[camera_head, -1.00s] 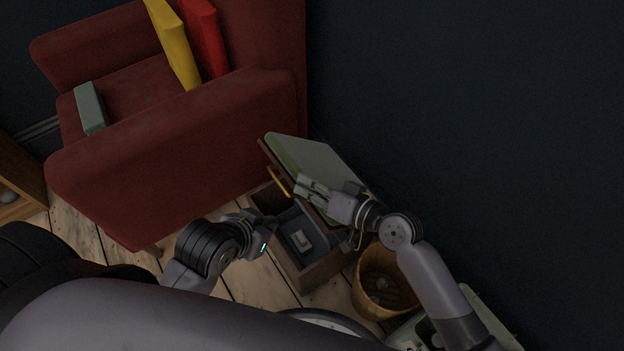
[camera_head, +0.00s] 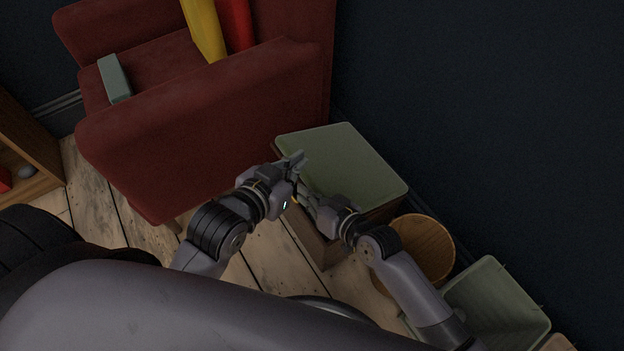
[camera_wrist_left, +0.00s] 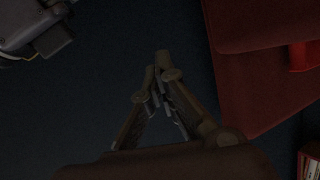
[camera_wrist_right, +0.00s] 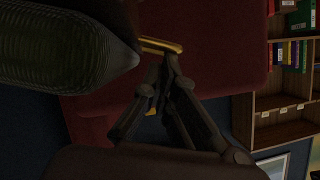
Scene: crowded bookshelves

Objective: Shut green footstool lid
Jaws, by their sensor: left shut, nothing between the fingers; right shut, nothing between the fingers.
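The footstool's green lid (camera_head: 350,165) lies roughly level over its brown box (camera_head: 318,245) in the head view. The inside of the box is hidden, and I cannot tell whether a small gap is left under the lid. My left gripper (camera_head: 297,160) is shut and empty, at the lid's left edge. My right gripper (camera_head: 301,190) is shut and empty, close to the lid's front left edge. A yellow handle (camera_wrist_right: 160,46) shows just past the right fingertips in the right wrist view. Contact with the lid is unclear in both cases.
A red armchair (camera_head: 200,130) with yellow and red cushions stands left of the footstool. A round wooden bin (camera_head: 425,245) and a pale green crate (camera_head: 495,305) stand to its right. A dark wall (camera_head: 490,110) is behind. Bare floor (camera_head: 265,270) lies in front.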

